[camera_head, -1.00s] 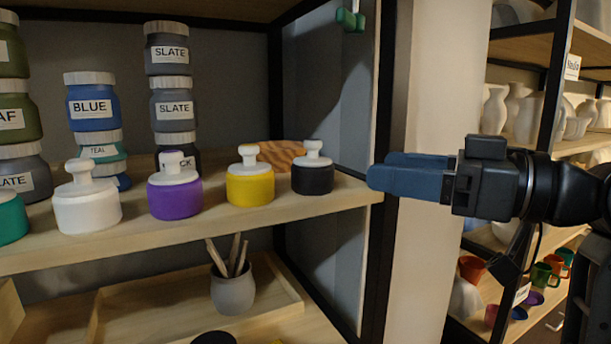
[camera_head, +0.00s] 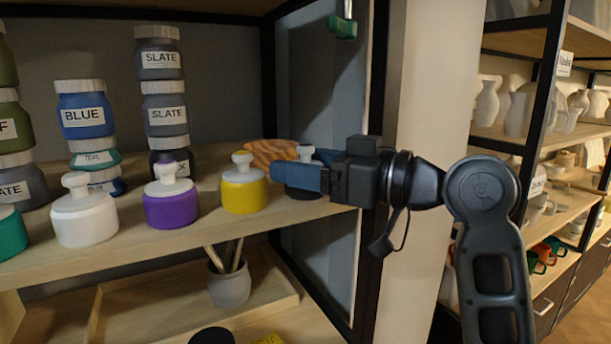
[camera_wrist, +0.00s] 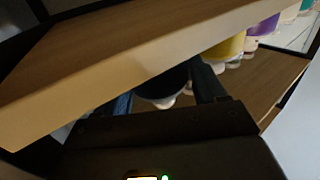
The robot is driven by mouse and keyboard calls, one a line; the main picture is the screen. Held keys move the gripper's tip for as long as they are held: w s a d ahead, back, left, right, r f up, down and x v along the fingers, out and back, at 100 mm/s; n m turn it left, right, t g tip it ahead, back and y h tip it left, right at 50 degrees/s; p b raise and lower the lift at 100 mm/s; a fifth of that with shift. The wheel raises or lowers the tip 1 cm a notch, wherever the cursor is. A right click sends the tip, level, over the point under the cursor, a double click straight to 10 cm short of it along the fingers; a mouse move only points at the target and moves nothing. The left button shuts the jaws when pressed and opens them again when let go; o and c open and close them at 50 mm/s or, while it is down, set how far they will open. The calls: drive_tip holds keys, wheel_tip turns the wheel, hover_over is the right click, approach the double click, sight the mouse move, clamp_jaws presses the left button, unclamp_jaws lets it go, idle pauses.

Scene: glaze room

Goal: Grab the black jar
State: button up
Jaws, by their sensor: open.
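The black jar (camera_head: 304,193), with a white knobbed lid, stands on the right end of the wooden shelf. In the head view my gripper's blue fingers (camera_head: 288,177) cover most of its body; the lid knob shows above them and a dark strip below. In the wrist view the black jar (camera_wrist: 165,84) appears tilted between my two open fingers (camera_wrist: 163,92), one on either side. I cannot tell whether either finger touches it.
A yellow jar (camera_head: 244,188) stands just left of the black jar, then a purple jar (camera_head: 171,209) and a white jar (camera_head: 85,218). A dark shelf post (camera_head: 372,150) stands at the right.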

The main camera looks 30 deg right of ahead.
drive_tip(key=shift+c, duration=0.3)
drive_tip(key=c, duration=0.8)
drive_tip(key=shift+r, duration=0.2)
